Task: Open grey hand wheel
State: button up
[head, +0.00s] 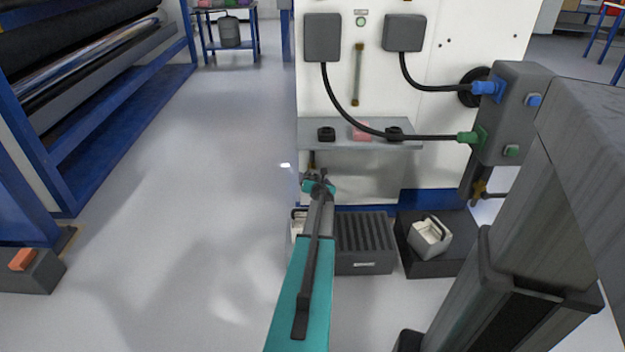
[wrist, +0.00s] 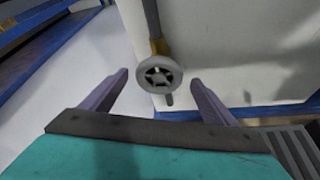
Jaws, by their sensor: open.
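The grey hand wheel (wrist: 146,72) shows in the wrist view as a small round spoked wheel. It sits on a yellow-brass fitting (wrist: 160,46) on a grey pipe in front of the white cabinet wall. My gripper (wrist: 159,78) is open, with one finger to the left of the wheel and one to the right. Neither finger appears to touch it, and the remaining distance is hard to tell. In the head view my gripper (head: 318,182) is low in front of the cabinet, under the shelf. I cannot make out the wheel there.
The grey shelf (head: 345,145) with a pink block (head: 361,132) is just above my gripper. A ribbed grey box (head: 365,243) and a black tray (head: 462,262) with a white container (head: 429,237) stand on the floor to the right.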

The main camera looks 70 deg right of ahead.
aim_at(313, 177)
jog(key=shift+x, duration=1.75)
jog(key=c, duration=1.1)
jog(key=shift+o, duration=0.2)
jog(key=shift+a, duration=0.15)
